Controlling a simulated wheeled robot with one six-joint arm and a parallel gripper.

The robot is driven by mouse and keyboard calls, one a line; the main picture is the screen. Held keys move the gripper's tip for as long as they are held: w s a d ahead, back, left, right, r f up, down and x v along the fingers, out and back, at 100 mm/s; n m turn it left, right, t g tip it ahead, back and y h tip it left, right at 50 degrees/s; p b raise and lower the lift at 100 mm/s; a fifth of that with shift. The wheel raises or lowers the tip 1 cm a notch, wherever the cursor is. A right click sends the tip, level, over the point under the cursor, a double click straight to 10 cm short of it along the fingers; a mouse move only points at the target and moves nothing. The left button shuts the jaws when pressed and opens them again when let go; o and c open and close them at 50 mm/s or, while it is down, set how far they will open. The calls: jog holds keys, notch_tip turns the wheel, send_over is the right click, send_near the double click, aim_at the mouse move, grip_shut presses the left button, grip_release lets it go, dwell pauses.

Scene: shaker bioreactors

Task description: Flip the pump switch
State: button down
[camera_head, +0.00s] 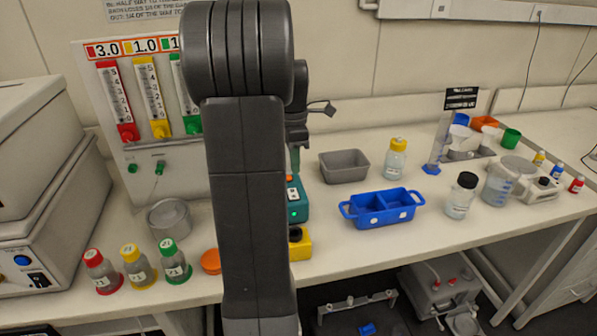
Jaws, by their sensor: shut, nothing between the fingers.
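A small teal box (303,211), which looks like the pump, stands on the bench just right of my arm; its left side is hidden by the arm. Its front has a pale switch plate (293,196) with dark marks and a lit green spot below it. I cannot tell which way the switch is set. My gripper (295,160) points down above the box, mostly hidden behind my arm; only a narrow part of it shows, with shut fingers and nothing held. Whether it touches the box cannot be told.
A yellow box (301,245) sits in front of the teal one. A grey tub (344,167) and a blue two-part tray (382,209) stand to the right. Several capped bottles, a flowmeter panel (135,172) and a white machine (40,200) are left. Free bench lies front right.

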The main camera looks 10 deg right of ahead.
notch_tip(320, 180, up, 7)
jog(key=shift+s+a+f, duration=0.15)
jog(key=shift+s+a, duration=0.1)
jog(key=shift+s, duration=0.15)
